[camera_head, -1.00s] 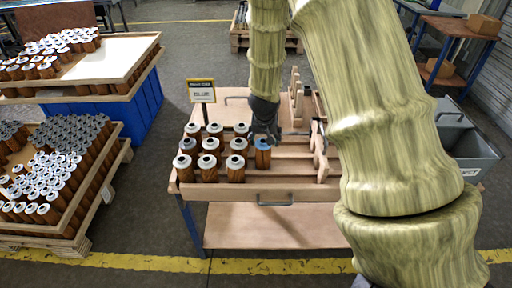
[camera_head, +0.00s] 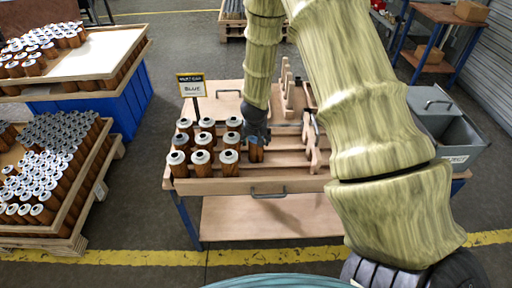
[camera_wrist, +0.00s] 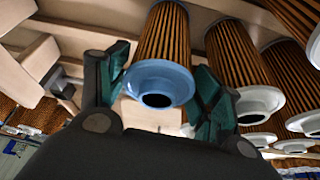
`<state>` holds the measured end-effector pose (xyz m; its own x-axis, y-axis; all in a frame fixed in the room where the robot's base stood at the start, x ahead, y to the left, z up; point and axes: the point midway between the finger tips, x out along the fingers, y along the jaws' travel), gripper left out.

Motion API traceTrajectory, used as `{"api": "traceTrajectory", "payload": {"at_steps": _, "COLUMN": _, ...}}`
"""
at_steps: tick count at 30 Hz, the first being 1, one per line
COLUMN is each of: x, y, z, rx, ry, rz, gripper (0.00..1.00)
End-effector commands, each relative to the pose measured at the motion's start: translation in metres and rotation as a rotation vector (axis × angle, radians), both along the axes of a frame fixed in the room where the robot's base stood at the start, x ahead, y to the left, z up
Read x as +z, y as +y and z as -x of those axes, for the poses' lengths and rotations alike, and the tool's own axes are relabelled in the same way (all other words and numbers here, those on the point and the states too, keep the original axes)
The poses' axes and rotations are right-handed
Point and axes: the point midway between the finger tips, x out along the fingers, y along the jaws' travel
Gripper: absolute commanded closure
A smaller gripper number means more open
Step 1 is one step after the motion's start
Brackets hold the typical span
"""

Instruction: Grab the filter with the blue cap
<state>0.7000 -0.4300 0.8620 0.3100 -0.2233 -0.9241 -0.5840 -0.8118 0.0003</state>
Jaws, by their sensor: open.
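The filter with the blue cap (camera_wrist: 157,78) has a brown pleated body and stands at the right end of the front row on the cart. In the head view its body (camera_head: 256,154) shows below my gripper (camera_head: 257,136), which hides most of the cap. In the wrist view my gripper (camera_wrist: 160,92) is open, with one green-padded finger on each side of this filter. Firm contact with either finger cannot be made out. Several white-capped filters (camera_head: 201,157) stand to its left in the head view.
The white-capped filter nearest the fingers (camera_wrist: 258,100) is close beside the right finger in the wrist view. Wooden racks (camera_head: 312,135) stand right of the gripper. A sign reading BLUE (camera_head: 191,86) rises behind the filters. A grey bin (camera_head: 455,140) is at the right.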

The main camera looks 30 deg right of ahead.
Motion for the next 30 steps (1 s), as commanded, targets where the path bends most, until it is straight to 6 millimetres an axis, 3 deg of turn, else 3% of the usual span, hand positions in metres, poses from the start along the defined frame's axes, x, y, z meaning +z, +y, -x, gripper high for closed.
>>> {"api": "traceTrajectory", "payload": {"at_steps": 9, "x": -0.026, "y": -0.007, "z": -0.008, "rx": -0.001, "ry": 0.0, "rz": 0.0, "gripper": 0.35}}
{"api": "traceTrajectory", "payload": {"at_steps": 19, "x": -0.03, "y": -0.008, "z": -0.009, "rx": -0.001, "ry": -0.001, "rz": 0.0, "gripper": 0.35}}
{"api": "traceTrajectory", "payload": {"at_steps": 25, "x": -0.03, "y": -0.008, "z": -0.009, "rx": -0.001, "ry": -0.001, "rz": 0.0, "gripper": 0.69}}
{"api": "traceTrajectory", "payload": {"at_steps": 30, "x": -0.029, "y": -0.008, "z": -0.009, "rx": -0.001, "ry": -0.001, "rz": 0.0, "gripper": 0.72}}
